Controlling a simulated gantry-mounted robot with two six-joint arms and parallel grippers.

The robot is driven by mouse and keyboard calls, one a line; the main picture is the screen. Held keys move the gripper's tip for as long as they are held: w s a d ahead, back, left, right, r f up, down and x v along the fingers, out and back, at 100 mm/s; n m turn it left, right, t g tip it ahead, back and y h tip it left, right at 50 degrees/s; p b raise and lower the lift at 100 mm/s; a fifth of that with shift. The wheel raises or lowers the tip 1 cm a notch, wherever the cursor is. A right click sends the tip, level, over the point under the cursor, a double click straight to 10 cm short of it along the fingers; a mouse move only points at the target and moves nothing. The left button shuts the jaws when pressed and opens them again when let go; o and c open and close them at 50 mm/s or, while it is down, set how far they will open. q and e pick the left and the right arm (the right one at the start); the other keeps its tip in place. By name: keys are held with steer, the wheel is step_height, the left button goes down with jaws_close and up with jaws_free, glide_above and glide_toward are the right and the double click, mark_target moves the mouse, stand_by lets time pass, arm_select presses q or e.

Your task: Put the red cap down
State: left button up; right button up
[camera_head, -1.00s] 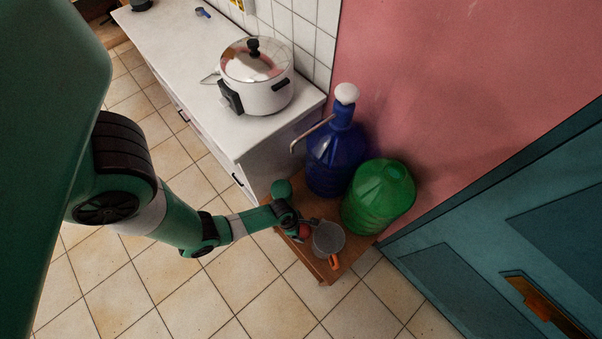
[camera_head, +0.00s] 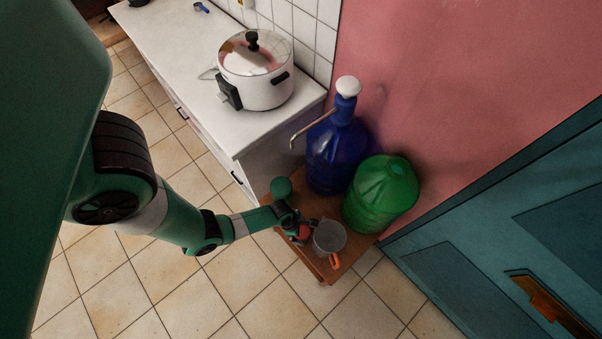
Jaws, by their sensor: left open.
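The red cap (camera_head: 303,232) is small and shows at the tip of my left gripper (camera_head: 305,229), low over the small wooden table or on it. My left gripper is open at the cap; its fingers are small and dark here, and I cannot tell whether they touch it. A grey mug (camera_head: 329,236) with an orange handle stands just right of the cap on the wooden table (camera_head: 318,268). My right gripper does not show.
A blue bottle with a pump (camera_head: 337,160) and a green bottle (camera_head: 380,195) stand at the table's back. A white counter (camera_head: 190,70) with a pot (camera_head: 256,80) is at upper left. A teal door (camera_head: 480,250) is at right.

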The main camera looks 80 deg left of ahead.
arm_select(q)
steer(key=p+v, duration=0.8)
steer(key=v, duration=0.4)
steer(key=shift+p, duration=0.3)
steer(key=shift+f, duration=0.1)
